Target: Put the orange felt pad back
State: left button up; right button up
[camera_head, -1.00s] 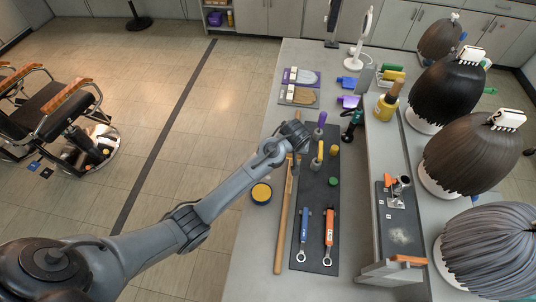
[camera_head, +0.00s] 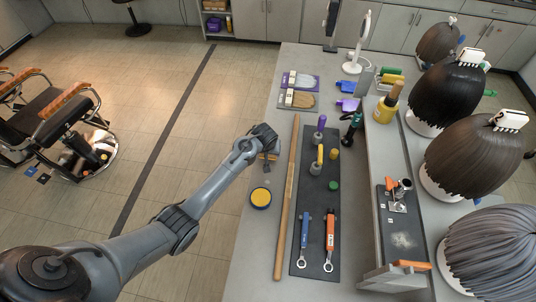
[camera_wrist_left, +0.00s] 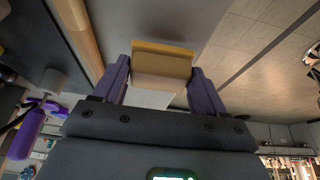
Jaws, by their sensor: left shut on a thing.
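My left gripper (camera_head: 268,156) hangs over the grey bench top, left of the long wooden rod. In the left wrist view its two fingers (camera_wrist_left: 160,82) are shut on a tan block with an orange-yellow layer along its far edge (camera_wrist_left: 163,48). This looks like the orange felt pad, and its orange edge shows small under the gripper in the head view (camera_head: 268,156). I cannot tell whether the pad touches the bench. My right gripper is not in view.
The wooden rod (camera_head: 288,200) lies along the left edge of the dark mat (camera_head: 318,215), which holds several tools. A round yellow-topped tin (camera_head: 261,197) sits near the bench's left edge. Wigs on heads (camera_head: 472,155) stand at the right.

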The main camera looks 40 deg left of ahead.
pick_arm(q)
jog(key=shift+f, duration=1)
jog(key=shift+f, duration=0.1)
jog(key=shift+f, duration=0.1)
jog(key=o, duration=1)
jog(key=shift+o, duration=0.2)
